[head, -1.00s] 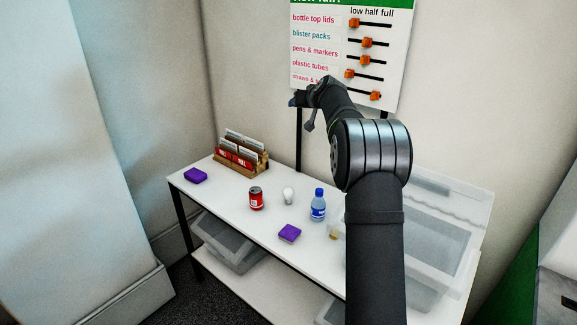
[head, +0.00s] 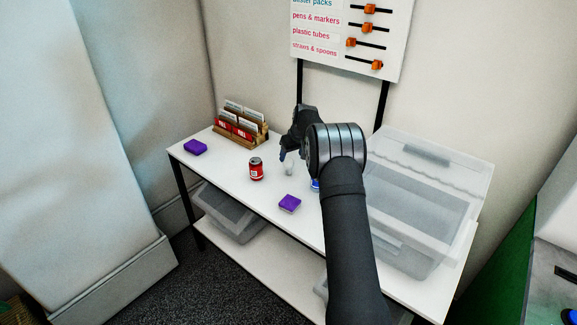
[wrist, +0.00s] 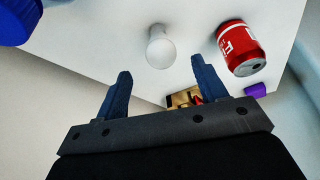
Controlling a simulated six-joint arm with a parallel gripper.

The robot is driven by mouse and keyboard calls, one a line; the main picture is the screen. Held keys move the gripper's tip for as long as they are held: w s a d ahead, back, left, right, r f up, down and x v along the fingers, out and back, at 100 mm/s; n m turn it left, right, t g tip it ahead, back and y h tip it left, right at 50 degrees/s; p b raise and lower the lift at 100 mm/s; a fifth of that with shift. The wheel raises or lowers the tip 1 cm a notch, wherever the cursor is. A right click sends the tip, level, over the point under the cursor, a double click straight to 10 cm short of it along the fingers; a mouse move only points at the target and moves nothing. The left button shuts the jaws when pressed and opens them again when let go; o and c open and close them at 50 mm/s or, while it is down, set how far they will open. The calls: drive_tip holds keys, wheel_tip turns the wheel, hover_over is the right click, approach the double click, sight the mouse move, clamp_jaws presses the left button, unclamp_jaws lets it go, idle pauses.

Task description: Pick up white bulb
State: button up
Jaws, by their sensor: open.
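The white bulb (wrist: 160,50) stands on the white table, ahead of my open fingers in the wrist view. In the head view the bulb (head: 289,169) is partly covered by my gripper (head: 287,157). In the wrist view my gripper (wrist: 158,90) has its two dark blue fingers spread apart with nothing between them. The bulb appears beyond the fingertips, roughly centred between them, and apart from them.
A red can (head: 256,169) stands left of the bulb. A blue-capped bottle (head: 315,185) is mostly hidden behind my arm. Purple blocks (head: 290,203) (head: 195,147), a wooden card holder (head: 240,127) and a clear bin (head: 415,215) are also on the table (head: 225,183).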

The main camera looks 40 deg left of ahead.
sight(290, 160)
drive_tip(key=shift+x, duration=3.55)
drive_tip(key=shift+c, duration=0.5)
drive_tip(key=c, duration=0.8)
